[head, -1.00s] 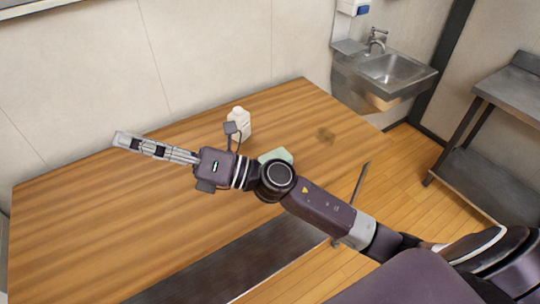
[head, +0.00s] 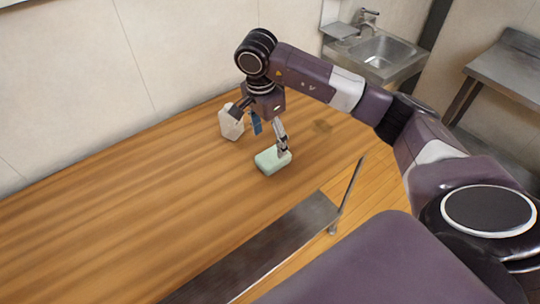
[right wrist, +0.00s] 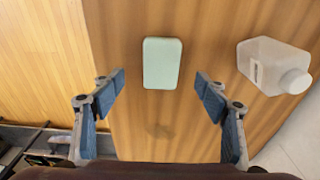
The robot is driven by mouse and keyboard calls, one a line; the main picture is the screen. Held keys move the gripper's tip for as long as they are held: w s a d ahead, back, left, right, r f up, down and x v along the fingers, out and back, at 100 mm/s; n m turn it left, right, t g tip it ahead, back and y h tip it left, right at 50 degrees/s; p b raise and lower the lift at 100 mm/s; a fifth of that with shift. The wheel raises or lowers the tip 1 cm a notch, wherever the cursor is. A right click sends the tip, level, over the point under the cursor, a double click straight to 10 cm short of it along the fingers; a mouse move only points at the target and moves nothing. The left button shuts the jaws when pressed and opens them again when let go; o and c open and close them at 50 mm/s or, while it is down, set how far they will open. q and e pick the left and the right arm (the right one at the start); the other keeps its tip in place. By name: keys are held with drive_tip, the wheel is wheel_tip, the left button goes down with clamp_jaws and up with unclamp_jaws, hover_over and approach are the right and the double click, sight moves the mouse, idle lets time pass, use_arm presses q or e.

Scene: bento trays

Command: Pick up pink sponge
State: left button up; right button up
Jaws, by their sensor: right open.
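The only sponge-like block in view is pale green, not pink. This pale green block (head: 270,162) lies flat on the wooden table near its right part. My right gripper (head: 280,148) points down over it and is open. In the right wrist view the block (right wrist: 162,63) lies centred between the two fingers, just ahead of the fingertips (right wrist: 160,80). The fingers are apart on either side, and nothing is held. I cannot tell the exact height of the fingertips above the block. No pink sponge shows. My left gripper is not in view.
A white bottle (head: 231,122) stands on the wooden table (head: 130,205) behind the block; it also shows in the right wrist view (right wrist: 272,66). A sink (head: 383,55) and a metal side table (head: 510,75) stand at the right. The table's left side is clear.

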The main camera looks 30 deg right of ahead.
drive_tip(key=shift+d+f, duration=0.25)
drive_tip(key=shift+f, duration=0.05)
drive_tip(key=f+p, duration=0.1)
drive_tip(key=f, duration=0.1)
drive_tip(key=f+p, duration=0.1)
drive_tip(key=f, duration=0.1)
drive_tip(key=d+f+p, duration=0.1)
drive_tip(key=f, duration=0.1)
drive_tip(key=shift+w+f, duration=0.1)
drive_tip(key=shift+w, duration=0.1)
drive_tip(key=shift+f, duration=0.35)
drive_tip(key=shift+c, duration=0.2)
drive_tip(key=c, duration=0.8)
drive_tip(key=shift+r, duration=0.1)
wheel_tip(320, 180, up, 12)
drive_tip(key=b, duration=0.3)
wheel_tip(320, 180, up, 8)
hover_over(273, 156)
drive_tip(key=shift+p, duration=0.35)
